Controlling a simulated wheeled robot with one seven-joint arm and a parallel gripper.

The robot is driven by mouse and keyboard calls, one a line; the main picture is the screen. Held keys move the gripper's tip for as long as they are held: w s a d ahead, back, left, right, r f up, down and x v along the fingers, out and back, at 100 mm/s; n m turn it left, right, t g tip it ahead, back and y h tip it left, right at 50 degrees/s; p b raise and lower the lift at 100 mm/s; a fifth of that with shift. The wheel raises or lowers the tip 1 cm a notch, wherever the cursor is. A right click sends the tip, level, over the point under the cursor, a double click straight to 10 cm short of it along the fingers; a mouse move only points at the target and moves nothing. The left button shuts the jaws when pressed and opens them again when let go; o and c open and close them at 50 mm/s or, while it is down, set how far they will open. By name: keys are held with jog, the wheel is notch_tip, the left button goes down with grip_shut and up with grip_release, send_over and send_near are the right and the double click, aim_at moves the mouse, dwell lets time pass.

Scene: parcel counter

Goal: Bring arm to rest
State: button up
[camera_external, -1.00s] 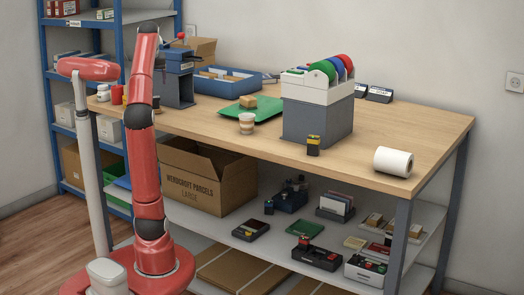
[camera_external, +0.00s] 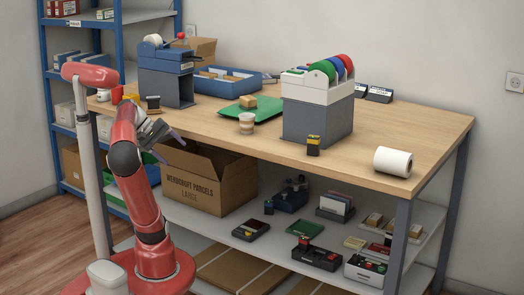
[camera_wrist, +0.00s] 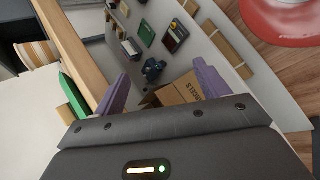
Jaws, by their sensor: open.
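My red arm rises from its base at the left of the external view, bent low in front of the table's left end. My gripper (camera_external: 163,136) is beside the table's front edge, above the open cardboard box (camera_external: 205,180). In the wrist view its two purple fingers (camera_wrist: 160,90) stand wide apart with nothing between them. The box's flaps and lettering (camera_wrist: 178,92) show beyond the fingers, apart from them.
The wooden tabletop (camera_external: 395,125) holds a grey-white tape dispenser stand (camera_external: 318,115), a paper cup (camera_external: 246,124), a green tray (camera_external: 262,112), a blue bin (camera_external: 225,82) and a white roll (camera_external: 393,161). The lower shelf (camera_external: 250,228) carries several small items. A blue rack (camera_external: 48,90) stands behind left.

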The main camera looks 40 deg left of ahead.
jog(key=w+d+f+m+y+p, duration=0.4)
jog(key=w+f+m+y, duration=0.1)
jog(key=f+m+y, duration=0.2)
jog(key=f+m, duration=0.1)
jog(key=m, duration=0.1)
jog(key=shift+w+d+f+m, duration=0.15)
jog(key=shift+d+f+m, duration=0.05)
jog(key=shift+f+m, duration=0.15)
